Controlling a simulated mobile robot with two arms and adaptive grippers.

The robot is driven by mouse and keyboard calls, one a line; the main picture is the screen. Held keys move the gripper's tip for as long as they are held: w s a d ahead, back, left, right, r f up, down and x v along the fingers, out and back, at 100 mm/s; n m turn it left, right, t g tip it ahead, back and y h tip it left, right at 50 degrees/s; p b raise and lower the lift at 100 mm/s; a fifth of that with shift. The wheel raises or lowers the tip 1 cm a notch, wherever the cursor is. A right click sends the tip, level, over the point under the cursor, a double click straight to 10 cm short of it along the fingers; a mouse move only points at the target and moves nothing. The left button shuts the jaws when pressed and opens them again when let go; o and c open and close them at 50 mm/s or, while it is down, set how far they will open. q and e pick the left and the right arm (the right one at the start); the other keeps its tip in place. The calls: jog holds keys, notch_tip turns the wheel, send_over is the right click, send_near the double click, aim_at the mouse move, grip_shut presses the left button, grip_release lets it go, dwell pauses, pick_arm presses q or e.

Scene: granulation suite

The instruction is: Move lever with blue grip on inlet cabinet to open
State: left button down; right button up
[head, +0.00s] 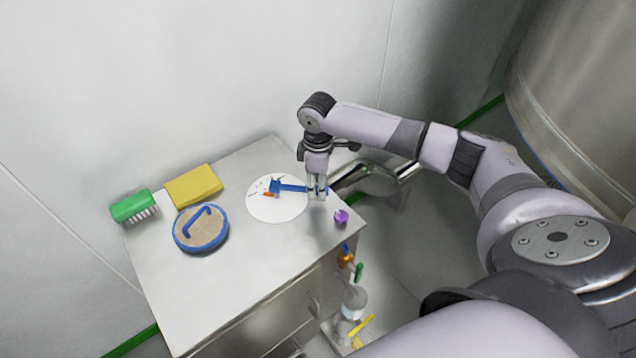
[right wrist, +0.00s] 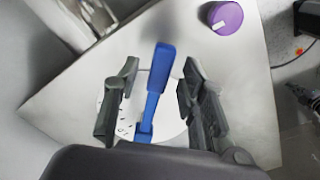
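The lever with the blue grip (head: 289,187) lies over a round white dial plate (head: 262,211) on top of the steel inlet cabinet (head: 240,275). A small orange-red mark shows on the plate beside the lever. My right gripper (head: 317,192) is over the lever's outer end. In the right wrist view the blue lever (right wrist: 158,80) stands between the two dark fingers of the right gripper (right wrist: 157,100), with a gap on each side. The fingers are open and do not appear to touch it. My left gripper is not in view.
A purple knob (head: 341,217) sits near the cabinet's right edge, close to my right gripper. A shiny pipe (head: 385,178) runs behind the gripper. The front top is clear.

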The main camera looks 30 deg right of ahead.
jog(key=shift+f, duration=0.3)
jog(key=shift+c, duration=0.5)
grip_shut()
